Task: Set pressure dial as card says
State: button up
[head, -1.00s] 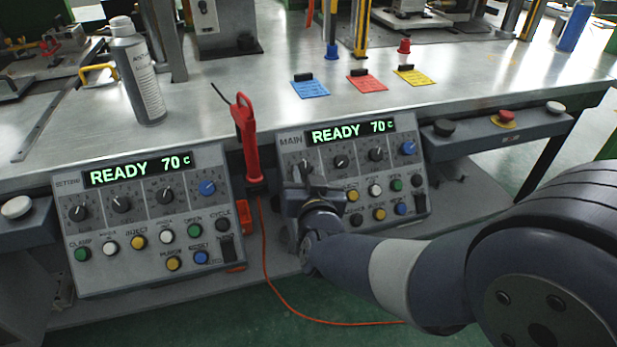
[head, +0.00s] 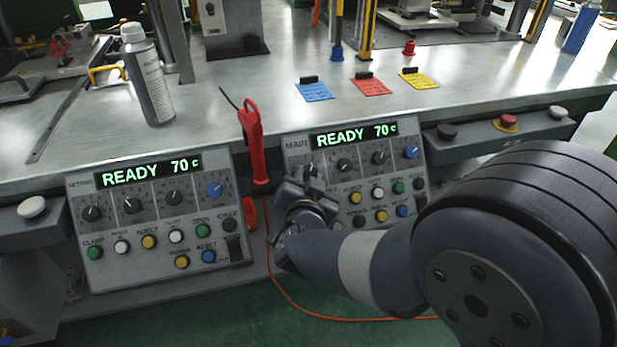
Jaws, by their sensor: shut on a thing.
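The main panel (head: 292,152) is on the right, its display reading READY 70 c. Its top row has several dials, including a black dial (head: 344,165) second from left, another black dial (head: 379,158) and a blue dial (head: 410,152) at right. My gripper (head: 306,177) is at the panel's left side, shut on the leftmost dial, which it mostly hides. The dial's pointer and label cannot be read. A blue card (head: 314,92), a red card (head: 371,87) and a yellow card (head: 419,81) lie on the table behind the panel; their writing is too small to read.
A second panel (head: 80,184) at left also reads READY 70 c. A red tool (head: 251,140) stands between the panels, with an orange cable below. A spray can (head: 148,75) stands on the metal table. A red button (head: 509,122) is at right.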

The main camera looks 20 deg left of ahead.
jog(key=o, duration=1)
jog(key=shift+c, duration=0.2)
jog(key=p+v, duration=0.2)
jog(key=v, duration=0.9)
jog(key=shift+w+f, duration=0.1)
jog(key=shift+w, duration=0.1)
jog(key=b+x, duration=0.2)
jog(key=x, duration=0.8)
jog(key=shift+w+a, duration=0.1)
jog(key=shift+w, duration=0.25)
